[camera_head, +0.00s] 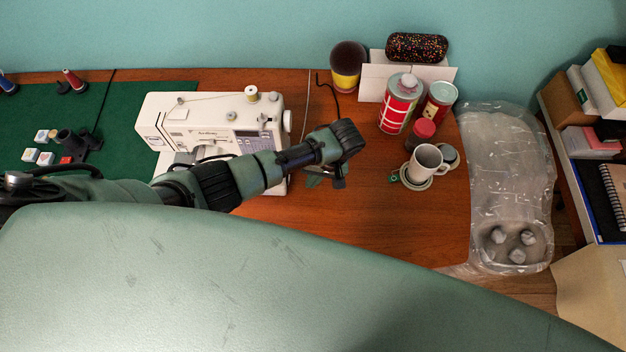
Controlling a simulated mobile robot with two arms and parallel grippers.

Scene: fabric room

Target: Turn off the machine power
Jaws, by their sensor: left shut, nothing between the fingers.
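The white sewing machine (215,112) stands on the wooden desk (300,217), partly on a green mat. Its right end and handwheel (288,121) show, but the lower front is hidden behind my left arm. I cannot make out a power switch. My left gripper (338,181) is at the end of the arm, just right of the machine's right end and apart from the handwheel. Its fingers are small and dark in this view, and they are shut with nothing between them. My right gripper is not in view.
Right of the gripper stand a white mug (426,162), a red tin (400,104) and several other containers. The green mat (110,100) at left holds spools and small blocks. My large green body surface covers the foreground. A shelf with books is at far right.

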